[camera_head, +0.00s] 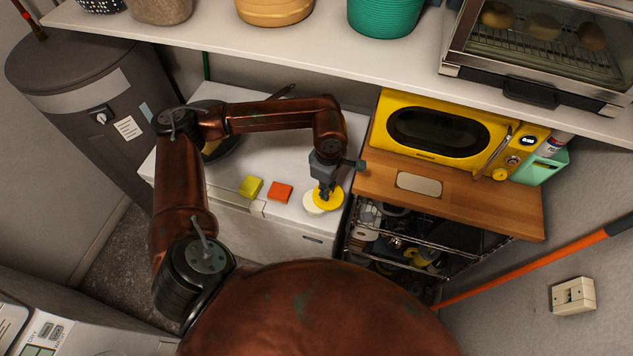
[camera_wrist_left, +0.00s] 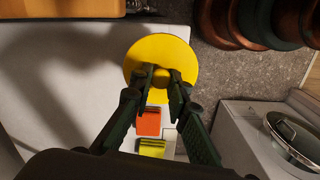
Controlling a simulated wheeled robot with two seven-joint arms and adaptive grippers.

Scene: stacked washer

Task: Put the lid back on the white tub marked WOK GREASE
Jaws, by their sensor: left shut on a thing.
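A round yellow lid (camera_head: 330,202) with a knob is held by my left gripper (camera_head: 326,190), which is shut on the knob. In the left wrist view the lid (camera_wrist_left: 160,50) is a full yellow disc beyond the fingertips (camera_wrist_left: 161,77). A round white shape, apparently the tub (camera_head: 311,207), shows at the lid's left edge on the white worktop. The lid overlaps most of it in the head view, offset to the right. I cannot tell whether they touch, and no lettering is legible. My right gripper is not in view.
A yellow sponge (camera_head: 251,187) and an orange sponge (camera_head: 280,192) lie left of the tub on the white top (camera_head: 228,180). A yellow microwave (camera_head: 436,132) stands on a wooden board to the right. A shelf (camera_head: 260,48) overhangs the back. A dark pan lies behind my arm.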

